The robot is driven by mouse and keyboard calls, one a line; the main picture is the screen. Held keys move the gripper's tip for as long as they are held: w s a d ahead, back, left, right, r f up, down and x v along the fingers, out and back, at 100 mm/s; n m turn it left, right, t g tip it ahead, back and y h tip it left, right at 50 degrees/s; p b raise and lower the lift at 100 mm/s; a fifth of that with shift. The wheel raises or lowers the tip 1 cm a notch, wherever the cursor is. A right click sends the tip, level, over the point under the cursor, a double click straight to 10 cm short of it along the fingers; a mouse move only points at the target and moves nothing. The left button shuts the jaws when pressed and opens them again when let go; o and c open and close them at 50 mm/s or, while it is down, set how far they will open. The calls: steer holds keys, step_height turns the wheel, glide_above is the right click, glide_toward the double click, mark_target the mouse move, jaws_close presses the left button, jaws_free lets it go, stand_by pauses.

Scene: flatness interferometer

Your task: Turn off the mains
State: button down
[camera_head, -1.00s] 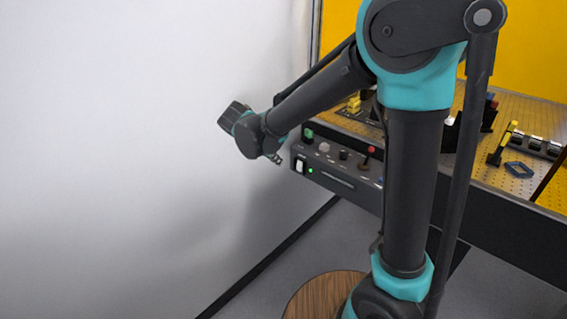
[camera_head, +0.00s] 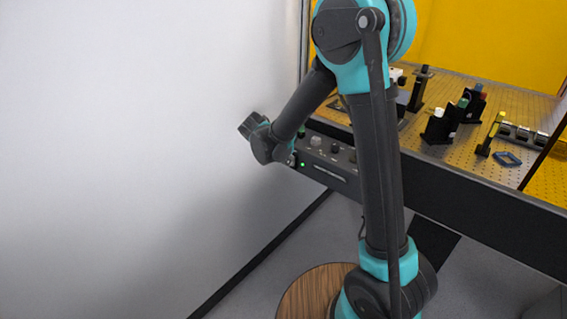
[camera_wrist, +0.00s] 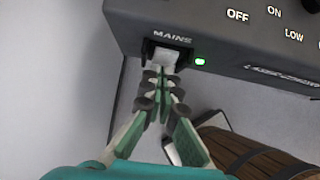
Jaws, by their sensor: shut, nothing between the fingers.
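The mains switch (camera_wrist: 165,57) is a pale rocker in a dark frame, under the word MAINS on the front of the dark control box (camera_wrist: 225,25). A green light (camera_wrist: 200,61) glows beside it and also shows in the head view. My gripper (camera_wrist: 163,76) is shut and empty. Its fingertips are right at the switch's lower part and overlap it in the wrist view; I cannot tell whether they press on it. In the head view my gripper (camera_head: 291,160) is at the left end of the box (camera_head: 330,172), and the switch is hidden behind it.
The perforated optical table (camera_head: 450,148) carries several mounts and a blue frame (camera_head: 507,159). Knobs (camera_head: 335,148) sit on the box. A white wall (camera_head: 150,150) stands close on the left. A round wooden top (camera_head: 310,290) stands below.

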steer(key=shift+w+d+f+t+h, duration=0.2)
steer(key=shift+t+h, duration=0.1)
steer(key=shift+t, duration=0.1)
steer(key=shift+r, duration=0.85)
